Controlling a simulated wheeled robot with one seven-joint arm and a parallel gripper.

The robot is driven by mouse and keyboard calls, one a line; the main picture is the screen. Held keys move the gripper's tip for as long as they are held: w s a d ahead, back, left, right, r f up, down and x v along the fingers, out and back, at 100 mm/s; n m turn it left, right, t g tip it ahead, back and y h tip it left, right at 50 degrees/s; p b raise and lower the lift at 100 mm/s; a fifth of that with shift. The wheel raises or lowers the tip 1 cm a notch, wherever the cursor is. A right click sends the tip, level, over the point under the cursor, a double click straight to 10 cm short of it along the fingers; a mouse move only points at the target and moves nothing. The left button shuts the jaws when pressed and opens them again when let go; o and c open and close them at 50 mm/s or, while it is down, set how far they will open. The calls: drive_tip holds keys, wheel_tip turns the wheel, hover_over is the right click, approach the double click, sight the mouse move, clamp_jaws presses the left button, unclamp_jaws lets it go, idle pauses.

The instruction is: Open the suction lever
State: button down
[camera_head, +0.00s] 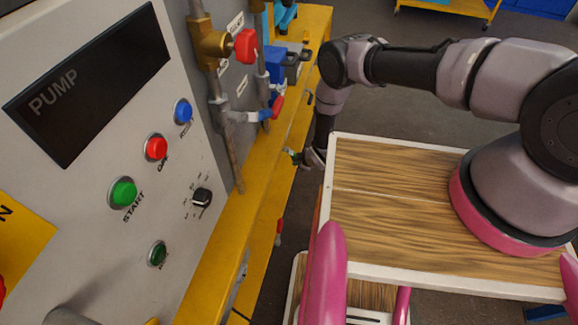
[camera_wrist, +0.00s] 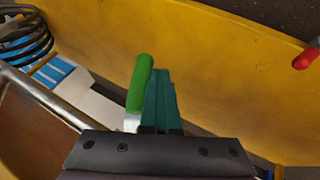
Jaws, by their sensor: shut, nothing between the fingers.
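In the wrist view a green lever handle (camera_wrist: 140,84) stands upright on a pale metal stem. My gripper (camera_wrist: 161,74) is shut and empty, its teal fingers pressed together just to the right of the handle. The fingers overlap the handle's edge in the picture, so I cannot tell whether they touch it. In the head view my gripper (camera_head: 298,156) hangs beside the yellow frame, left of my wooden-topped base. A small green tip shows by the fingers there. No label naming the suction lever is readable.
The yellow frame (camera_head: 255,185) runs alongside the grey PUMP panel (camera_head: 100,110). Red-handled valves (camera_head: 277,106) and (camera_head: 279,228) are near it. In the wrist view a yellow surface (camera_wrist: 225,65), a metal pipe (camera_wrist: 40,95), black coiled hose (camera_wrist: 25,35) and a red handle (camera_wrist: 306,58) surround the fingers.

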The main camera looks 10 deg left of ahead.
drive_tip(key=shift+w+d+r, duration=0.1)
drive_tip(key=shift+w+r, duration=0.1)
drive_tip(key=shift+w, duration=0.4)
drive_tip(key=shift+w+a+r, duration=0.1)
drive_tip(key=shift+w+r, duration=0.15)
drive_tip(key=shift+w, duration=0.4)
drive_tip(key=shift+w+d+r, duration=0.1)
drive_tip(key=shift+w+r, duration=0.1)
drive_tip(key=shift+w, duration=0.4)
drive_tip(key=shift+s+f, duration=0.1)
drive_tip(key=shift+f, duration=0.05)
